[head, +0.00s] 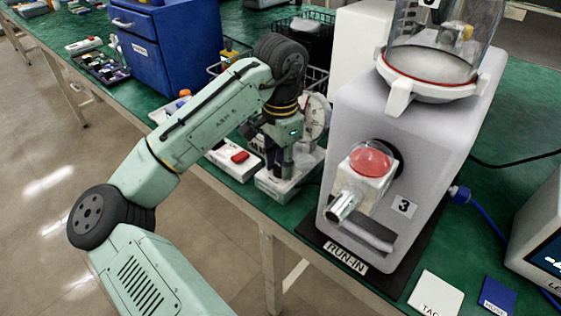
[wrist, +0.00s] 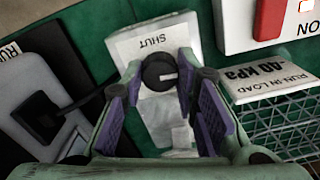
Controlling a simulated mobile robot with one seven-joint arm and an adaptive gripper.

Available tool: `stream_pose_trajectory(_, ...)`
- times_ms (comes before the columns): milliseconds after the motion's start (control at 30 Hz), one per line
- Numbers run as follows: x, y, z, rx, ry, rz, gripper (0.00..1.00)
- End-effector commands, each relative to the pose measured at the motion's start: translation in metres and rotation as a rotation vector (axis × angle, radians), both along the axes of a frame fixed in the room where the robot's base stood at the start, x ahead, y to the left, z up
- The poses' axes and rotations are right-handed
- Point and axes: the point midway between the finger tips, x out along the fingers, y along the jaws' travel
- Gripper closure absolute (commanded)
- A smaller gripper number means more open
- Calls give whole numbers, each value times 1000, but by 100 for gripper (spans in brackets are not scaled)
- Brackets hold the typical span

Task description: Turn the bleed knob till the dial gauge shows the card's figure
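The bleed knob (wrist: 159,72) is a round black knob with a pale mark, on a white block (wrist: 125,45) labelled SHUT. My gripper (wrist: 162,84) is open, with a finger on each side of the knob and gaps showing between. In the head view my gripper (head: 279,165) points down over the white block (head: 269,188) and hides the knob. The dial gauge (head: 317,117) stands behind my gripper, partly covered; its reading is too small to tell.
A white switch box with a red rocker (head: 239,157) is left of the block. The grey pump (head: 350,110) with a glass canister stands close on the right, on a black RUN-IN mat (head: 345,257). A wire basket (wrist: 285,122) is near the card. A blue drawer cabinet (head: 170,45) stands farther back.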

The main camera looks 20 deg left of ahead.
Motion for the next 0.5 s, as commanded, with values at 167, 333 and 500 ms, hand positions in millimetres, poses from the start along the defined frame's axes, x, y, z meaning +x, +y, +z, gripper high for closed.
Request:
stream_pose_trajectory(167, 0, 0, 0, 0, 0, 0, 87)
stream_pose_trajectory(333, 0, 0, 0, 0, 0, 0, 98)
stream_pose_trajectory(500, 0, 0, 3, -2, 1, -30, 100)
